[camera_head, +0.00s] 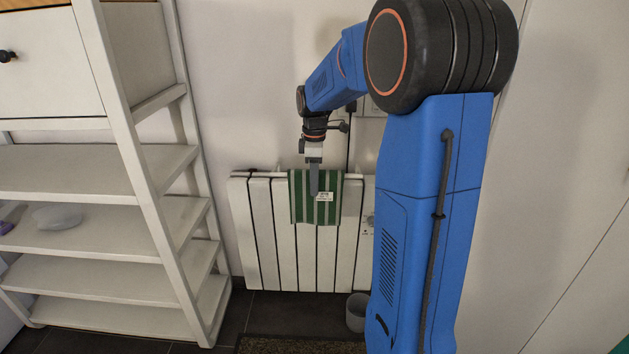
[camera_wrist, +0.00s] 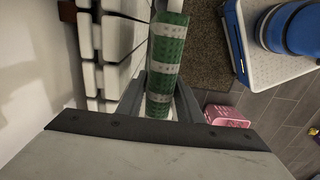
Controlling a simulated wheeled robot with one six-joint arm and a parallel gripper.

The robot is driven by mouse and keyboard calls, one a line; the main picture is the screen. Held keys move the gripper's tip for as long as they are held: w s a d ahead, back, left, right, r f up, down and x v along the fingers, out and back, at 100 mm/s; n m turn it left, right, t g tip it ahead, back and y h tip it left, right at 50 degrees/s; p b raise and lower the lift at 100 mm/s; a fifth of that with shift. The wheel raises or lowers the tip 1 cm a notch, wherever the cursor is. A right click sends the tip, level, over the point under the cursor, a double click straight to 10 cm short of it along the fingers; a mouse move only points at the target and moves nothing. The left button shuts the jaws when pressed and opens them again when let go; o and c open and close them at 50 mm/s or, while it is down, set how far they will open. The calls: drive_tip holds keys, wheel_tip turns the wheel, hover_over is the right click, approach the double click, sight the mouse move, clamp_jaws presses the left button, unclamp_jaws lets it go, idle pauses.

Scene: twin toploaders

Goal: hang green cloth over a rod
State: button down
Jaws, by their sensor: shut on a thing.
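A green cloth with white stripes and a small white label (camera_head: 300,207) hangs in front of the white radiator (camera_head: 262,235) at its top. A thin white rod (camera_head: 353,176) runs along the radiator's top edge. My gripper (camera_head: 314,188) points down at the cloth's upper middle and is shut on it. In the wrist view the cloth (camera_wrist: 165,60) runs between the two fingers (camera_wrist: 160,85), with a white rod end (camera_wrist: 174,6) showing beyond it. The cloth appears to lie over the rod; its back side is hidden.
A white shelf unit (camera_head: 90,170) stands close on the left, with a clear bowl (camera_head: 58,216) on one shelf. A grey bin (camera_head: 357,312) and a brown mat (camera_head: 300,345) are on the dark floor. The wrist view shows a pink box (camera_wrist: 226,116).

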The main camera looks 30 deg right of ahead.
drive_tip(key=c, duration=1.2)
unclamp_jaws()
drive_tip(key=shift+o, duration=0.2)
drive_tip(key=shift+r, duration=0.1)
wheel_tip(320, 180, up, 17)
drive_tip(key=s+a+f+m+t, duration=0.1)
drive_tip(key=s+a+f+m, duration=0.15)
drive_tip(key=s+a, duration=0.4)
drive_tip(key=s+a+f+m+t, duration=0.1)
drive_tip(key=s+a+m, duration=0.25)
drive_tip(key=s, duration=0.55)
drive_tip(key=s+a+f+m+t, duration=0.1)
drive_tip(key=s+a+f+m, duration=0.1)
drive_tip(key=s+f, duration=0.3)
drive_tip(key=s+a+f+m+t, duration=0.1)
drive_tip(key=s+a+f+m, duration=0.2)
drive_tip(key=s+f, duration=0.3)
drive_tip(key=shift+s+a+f+t, duration=0.2)
drive_tip(key=shift+s+t, duration=0.2)
drive_tip(key=shift+s, duration=1.6)
